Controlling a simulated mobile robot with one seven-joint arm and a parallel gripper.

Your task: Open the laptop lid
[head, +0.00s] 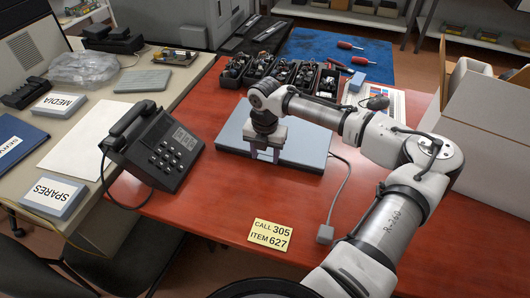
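The laptop (306,147) is a flat grey-blue slab with its lid closed, lying on the red table (225,213). A cable runs from its right side to a small grey block on the table. My gripper (264,158) points down at the laptop's front edge, left of its middle. Its two fingers look spread apart, with the laptop's edge visible between or just behind them. I cannot tell whether the fingertips touch the lid. My arm reaches in from the right and hides part of the laptop's back right.
A black desk phone (158,148) stands close on the left. Black bins of parts (277,75) sit behind the laptop. A large open carton (488,110) stands at the right. A yellow note (271,235) lies in front; the red surface around it is clear.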

